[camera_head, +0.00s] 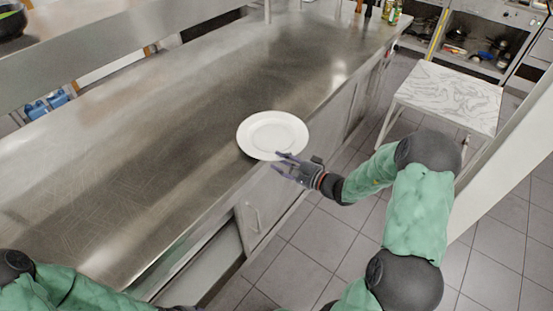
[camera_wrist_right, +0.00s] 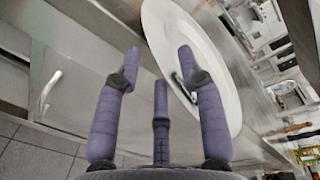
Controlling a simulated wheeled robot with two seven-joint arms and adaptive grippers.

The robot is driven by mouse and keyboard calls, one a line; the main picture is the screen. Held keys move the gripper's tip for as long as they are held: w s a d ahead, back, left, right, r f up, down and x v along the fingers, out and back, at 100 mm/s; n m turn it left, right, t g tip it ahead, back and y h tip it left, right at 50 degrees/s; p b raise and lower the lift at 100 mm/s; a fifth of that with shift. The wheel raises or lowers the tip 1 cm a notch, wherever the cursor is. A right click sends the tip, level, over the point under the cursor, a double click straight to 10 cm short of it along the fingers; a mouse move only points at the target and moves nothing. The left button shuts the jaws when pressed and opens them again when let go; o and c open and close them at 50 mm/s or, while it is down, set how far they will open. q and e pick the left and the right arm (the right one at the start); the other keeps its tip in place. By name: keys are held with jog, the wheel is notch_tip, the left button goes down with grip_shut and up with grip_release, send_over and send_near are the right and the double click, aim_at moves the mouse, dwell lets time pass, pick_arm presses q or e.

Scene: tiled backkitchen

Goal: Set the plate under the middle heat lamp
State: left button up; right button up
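A white round plate (camera_head: 273,135) lies on the steel counter (camera_head: 150,130), close to its front edge. My right gripper (camera_head: 286,167) is at the plate's near rim, with its purple fingers spread apart. In the right wrist view the plate (camera_wrist_right: 215,45) fills the upper middle, and the right-hand finger of the gripper (camera_wrist_right: 157,62) overlaps its rim. I cannot tell whether that finger touches the plate. Only a sliver of my left gripper (camera_head: 186,308) shows at the bottom edge; its fingers are cut off. No heat lamp can be made out.
A steel shelf (camera_head: 100,62) runs above the counter's back side, with a dark bowl (camera_head: 11,20) on it. Bottles (camera_head: 393,13) stand at the counter's far end. A marble-topped table (camera_head: 452,95) stands to the right across the tiled floor. The counter left of the plate is clear.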

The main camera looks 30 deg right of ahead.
jog(key=p+v, duration=0.1)
jog(key=v, duration=0.8)
jog(key=shift+s, duration=0.3)
